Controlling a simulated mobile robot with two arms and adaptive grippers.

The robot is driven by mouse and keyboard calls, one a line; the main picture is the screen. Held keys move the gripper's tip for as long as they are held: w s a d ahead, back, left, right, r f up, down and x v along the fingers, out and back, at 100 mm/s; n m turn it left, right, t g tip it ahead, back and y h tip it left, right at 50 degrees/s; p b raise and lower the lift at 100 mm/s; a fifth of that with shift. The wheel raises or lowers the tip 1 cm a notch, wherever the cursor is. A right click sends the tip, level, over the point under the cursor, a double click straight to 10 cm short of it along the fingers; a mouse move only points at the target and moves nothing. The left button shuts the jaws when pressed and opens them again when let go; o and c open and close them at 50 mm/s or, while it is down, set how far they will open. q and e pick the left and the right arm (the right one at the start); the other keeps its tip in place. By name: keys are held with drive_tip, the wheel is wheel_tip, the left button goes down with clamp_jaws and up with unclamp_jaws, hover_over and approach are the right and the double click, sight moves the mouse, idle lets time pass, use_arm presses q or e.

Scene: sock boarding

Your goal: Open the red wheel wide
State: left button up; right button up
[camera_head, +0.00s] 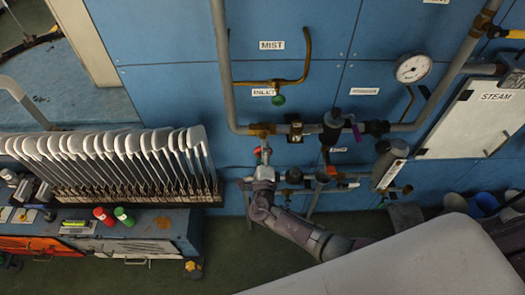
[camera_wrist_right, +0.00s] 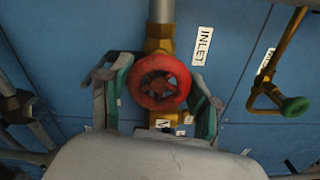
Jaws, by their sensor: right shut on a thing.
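The red wheel (camera_wrist_right: 160,84) is a small round handwheel on a brass valve (camera_wrist_right: 160,45) below a vertical grey pipe. In the wrist view it sits between the green-padded fingers of my right gripper (camera_wrist_right: 164,88). The gripper is shut on the wheel, one finger on each side, though the exact contact is hard to see. In the head view my right gripper (camera_head: 263,160) reaches up to the valve on the blue wall and hides most of the wheel. An INLET label (camera_wrist_right: 202,46) is beside the valve. My left gripper is not in view.
A green handwheel (camera_head: 278,100) hangs from a brass pipe above. A horizontal pipe with a black valve (camera_head: 333,120) and purple lever runs right of the gripper. A gauge (camera_head: 413,68) is upper right. A rack of grey boards (camera_head: 120,155) stands at left.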

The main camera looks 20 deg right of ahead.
drive_tip(key=shift+s+f, duration=0.1)
drive_tip(key=shift+f, duration=0.1)
idle(0.3)
drive_tip(key=o, duration=1.1)
drive_tip(key=shift+c, duration=0.2)
drive_tip(key=shift+o, duration=0.5)
drive_tip(key=shift+r, duration=0.1)
drive_tip(key=v, duration=1.1)
drive_tip(key=shift+s, duration=0.4)
drive_tip(key=shift+a, duration=0.1)
